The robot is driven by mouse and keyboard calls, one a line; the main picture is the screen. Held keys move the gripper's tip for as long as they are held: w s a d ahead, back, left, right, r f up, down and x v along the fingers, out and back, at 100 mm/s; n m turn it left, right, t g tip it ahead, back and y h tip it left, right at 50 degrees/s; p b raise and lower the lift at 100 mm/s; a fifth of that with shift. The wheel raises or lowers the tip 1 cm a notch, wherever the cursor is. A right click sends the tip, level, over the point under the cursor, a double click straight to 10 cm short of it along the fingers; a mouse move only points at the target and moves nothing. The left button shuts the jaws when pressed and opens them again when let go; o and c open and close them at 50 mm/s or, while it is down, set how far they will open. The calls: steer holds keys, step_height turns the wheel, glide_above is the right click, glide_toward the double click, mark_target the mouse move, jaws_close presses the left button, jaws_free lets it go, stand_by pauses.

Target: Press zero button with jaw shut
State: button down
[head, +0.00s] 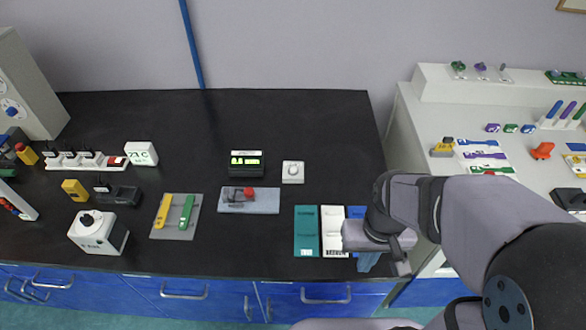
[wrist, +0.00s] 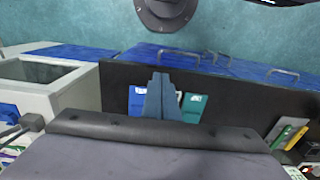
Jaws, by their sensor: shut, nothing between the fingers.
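A white box with a round button (head: 293,172) stands on the black bench, just right of a black display unit (head: 246,163) with lit green digits. No label naming a zero button is legible. A grey plate (head: 262,206) in front carries a red knob-like part (head: 248,192). My gripper (head: 368,263) is at the bench's front right, well to the right and front of the white box, with its blue-grey fingers pointing down. In the wrist view the fingers (wrist: 160,78) are together with nothing between them. The button is not identifiable there.
Teal (head: 306,232) and white (head: 333,222) panels lie beside my gripper, with a blue one (head: 356,212) partly hidden. A grey tray (head: 186,230) holds yellow and green bars. Several devices crowd the bench's left. The bench behind the display is clear.

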stand_by(0.7)
